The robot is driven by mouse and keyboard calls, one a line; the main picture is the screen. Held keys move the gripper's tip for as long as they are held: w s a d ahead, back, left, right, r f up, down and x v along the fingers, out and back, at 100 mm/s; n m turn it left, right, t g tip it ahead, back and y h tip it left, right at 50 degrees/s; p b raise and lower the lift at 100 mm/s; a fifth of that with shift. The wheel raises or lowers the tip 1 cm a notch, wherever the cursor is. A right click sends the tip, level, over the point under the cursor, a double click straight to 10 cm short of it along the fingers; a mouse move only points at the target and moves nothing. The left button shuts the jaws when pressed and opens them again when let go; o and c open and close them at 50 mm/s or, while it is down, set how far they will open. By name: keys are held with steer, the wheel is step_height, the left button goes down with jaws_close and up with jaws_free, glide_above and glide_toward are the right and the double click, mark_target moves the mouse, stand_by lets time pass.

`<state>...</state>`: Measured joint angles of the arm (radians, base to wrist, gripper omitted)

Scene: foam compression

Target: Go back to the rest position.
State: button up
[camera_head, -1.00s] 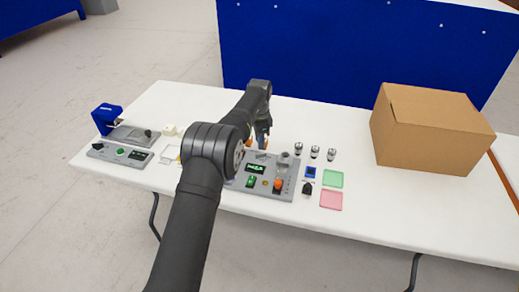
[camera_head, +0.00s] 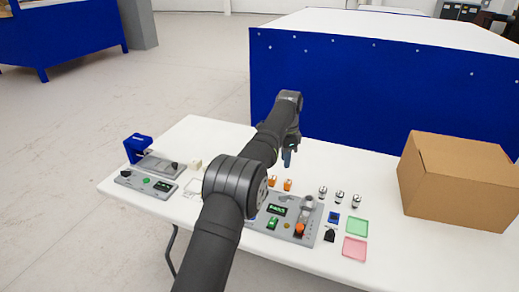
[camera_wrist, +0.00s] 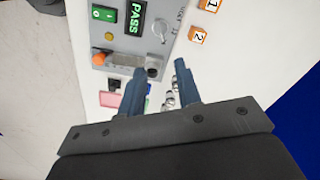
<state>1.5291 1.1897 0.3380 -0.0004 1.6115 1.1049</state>
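My gripper (camera_head: 288,157) hangs above the white table, behind the grey test console, apart from everything on it. In the wrist view, the two blue-grey fingers of my gripper (camera_wrist: 160,68) stand apart with nothing held between them. The grey console (camera_head: 287,226) has a screen (camera_wrist: 135,17) reading PASS, a green button and an orange knob. Two orange blocks (camera_head: 282,184) numbered 1 and 2 stand on the table behind the console. My arm hides part of the console's left side.
Three metal cylinders (camera_head: 340,197) stand right of the console, near a green tray (camera_head: 355,227) and a pink tray (camera_head: 355,249). A cardboard box (camera_head: 458,185) fills the right side. A blue stand (camera_head: 138,147) and a second console (camera_head: 146,183) are at left.

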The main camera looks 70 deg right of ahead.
mark_target(283, 195)
step_height(283, 195, down, 18)
steer(key=shift+r, duration=0.25)
stand_by(0.3)
steer(key=shift+r, duration=0.1)
steer(key=shift+n, duration=0.3)
steer(key=n, duration=0.3)
steer(key=shift+n, duration=0.4)
steer(key=shift+s+a+n, duration=0.1)
steer(key=shift+s+n, duration=0.05)
steer(key=shift+n, duration=2.05)
